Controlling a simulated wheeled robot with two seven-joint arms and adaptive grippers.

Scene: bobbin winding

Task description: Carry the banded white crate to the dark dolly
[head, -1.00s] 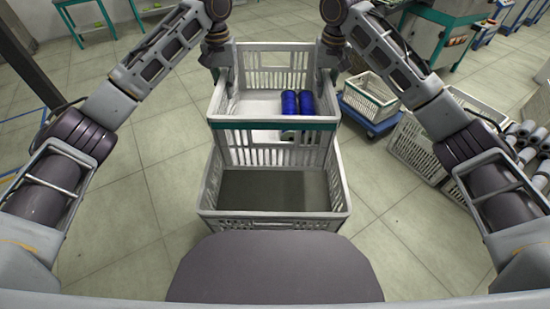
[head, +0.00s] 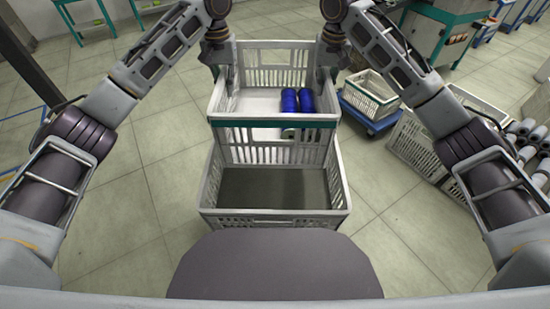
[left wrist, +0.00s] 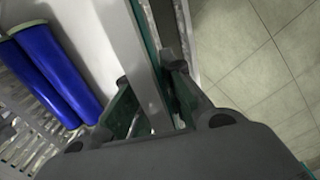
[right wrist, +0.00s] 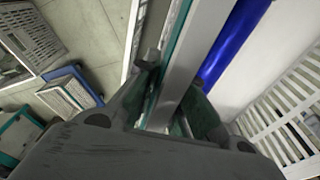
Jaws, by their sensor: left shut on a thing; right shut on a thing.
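The banded white crate (head: 230,122) has a teal band along its rim and holds blue bobbins (head: 298,101). My left gripper (head: 222,72) is shut on its left wall, and the left wrist view shows the fingers (left wrist: 152,88) on both sides of that wall. My right gripper (head: 326,72) is shut on its right wall; its fingers also clasp the wall in the right wrist view (right wrist: 172,95). The crate looks level. Its underside is hidden, so I cannot tell its height. I cannot make out the dark dolly in any view.
A plain white crate (head: 276,222) with a dark inside lies directly in front, nearer me. At right, a small white crate (head: 368,97) sits on a blue dolly (head: 369,121), beside another white crate (head: 409,145) near pale tubes. Tiled floor at left is clear.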

